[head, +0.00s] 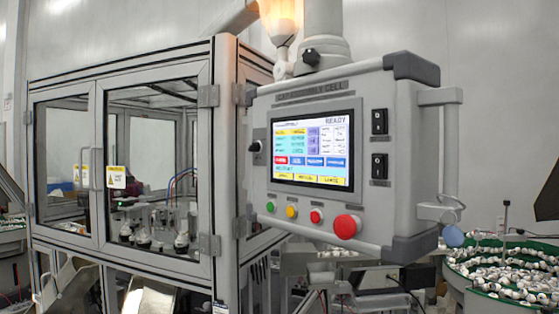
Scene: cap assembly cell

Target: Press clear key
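A grey control panel (386,200) hangs from a post, with a lit touchscreen (312,149) on its face. The screen reads READY at its top right. A row of one red key (281,159) and several blue keys (315,161) lies low on the screen, with yellow fields (305,178) under it. The key labels are too small to read, so I cannot tell which is the clear key. Below the screen are green (270,207), yellow (291,211) and red (316,216) buttons and a large red mushroom button (346,227). Neither gripper is in view.
Two black rocker switches (379,122) sit right of the screen, beside a side handle (449,150). A framed machine enclosure (214,160) with clear doors stands at left. A green-rimmed bowl (470,270) of white parts is at lower right. Nothing blocks the panel's face.

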